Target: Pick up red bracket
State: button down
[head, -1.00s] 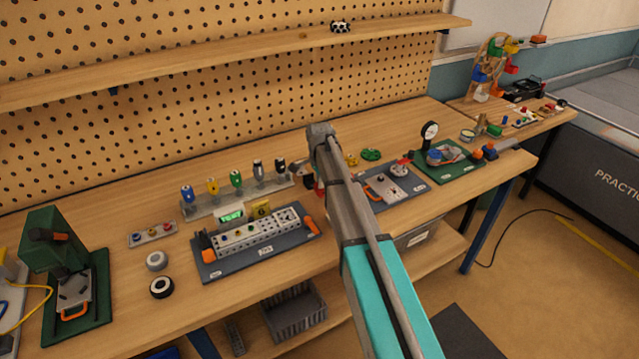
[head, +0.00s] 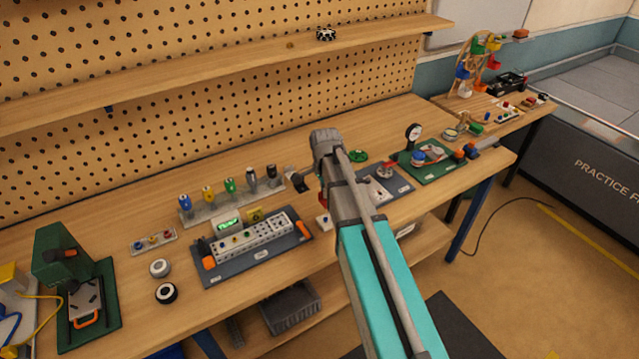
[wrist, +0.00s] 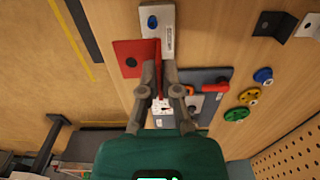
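The red bracket (wrist: 129,57) lies on the bench in the wrist view, with a flat plate that has a dark hole and an upright flange. My gripper (wrist: 160,72) has its two fingers drawn close together, one on each side of the flange. They appear to touch it, and only a thin red strip shows between the tips. In the head view my gripper (head: 328,172) points down at the bench, and my arm hides most of the bracket. Only a small red patch of it (head: 321,197) shows beside the gripper.
A dark board with a red-handled tool (wrist: 216,87) and yellow, green and blue wheels (wrist: 236,114) are to the right. The blue-grey board with a perforated beam (head: 252,252) stands left of my arm.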

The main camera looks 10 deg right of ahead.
jog(key=shift+s+d+r, duration=0.1)
jog(key=shift+s+r, duration=0.15)
jog(key=shift+s, duration=0.35)
dwell(0.3)
jog(key=shift+w+a+f, duration=0.15)
jog(key=shift+w+a, duration=0.1)
jog(key=shift+a, duration=0.4)
jog(key=b, duration=0.2)
send_near(277, 219)
jog(key=shift+w+d+f, duration=0.1)
jog(key=shift+w+d, duration=0.05)
jog(key=shift+d, duration=0.5)
jog(key=shift+a, duration=0.75)
jog(key=shift+f, duration=0.15)
jog(key=shift+f+b, duration=2.45)
jog(key=shift+f, duration=0.1)
jog(key=shift+f+b, duration=0.65)
jog(key=shift+b, duration=0.1)
dwell(0.8)
